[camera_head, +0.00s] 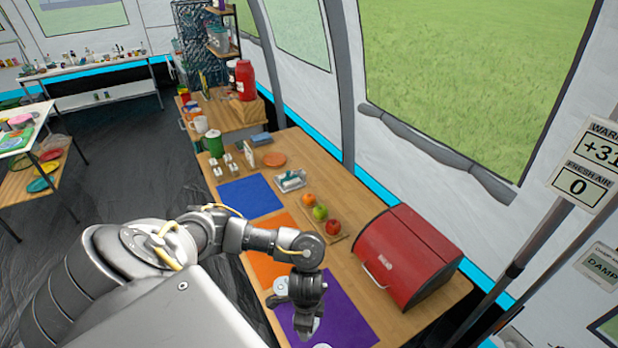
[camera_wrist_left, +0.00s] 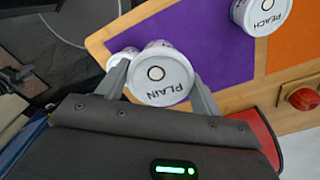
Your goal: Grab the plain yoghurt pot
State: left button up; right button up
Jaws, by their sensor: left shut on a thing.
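The plain yoghurt pot (camera_wrist_left: 162,82), white with a lid marked PLAIN, sits between the two fingers of my left gripper (camera_wrist_left: 161,84) in the left wrist view. The gripper is shut on it, with a finger on either side. In the head view my left gripper (camera_head: 308,318) is over the purple mat (camera_head: 350,315), and the held pot cannot be clearly told there. A peach yoghurt pot (camera_wrist_left: 262,14) stands on the purple mat near the orange mat. Another white pot (camera_wrist_left: 121,57) shows partly behind the plain pot; its label is hidden. My right gripper is not in view.
A red bread bin (camera_head: 408,258) stands right of the mats. A board with an orange and apples (camera_head: 320,212) lies behind them. An orange mat (camera_head: 268,268) and a clear blue mat (camera_head: 249,196) lie farther along the wooden table.

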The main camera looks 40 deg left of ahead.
pick_arm(q)
jog(key=s+d+r, duration=0.3)
jog(key=s+d, duration=0.2)
jog(key=s, duration=0.1)
jog(key=shift+s+r+p, duration=0.2)
jog(key=shift+s+p, duration=0.2)
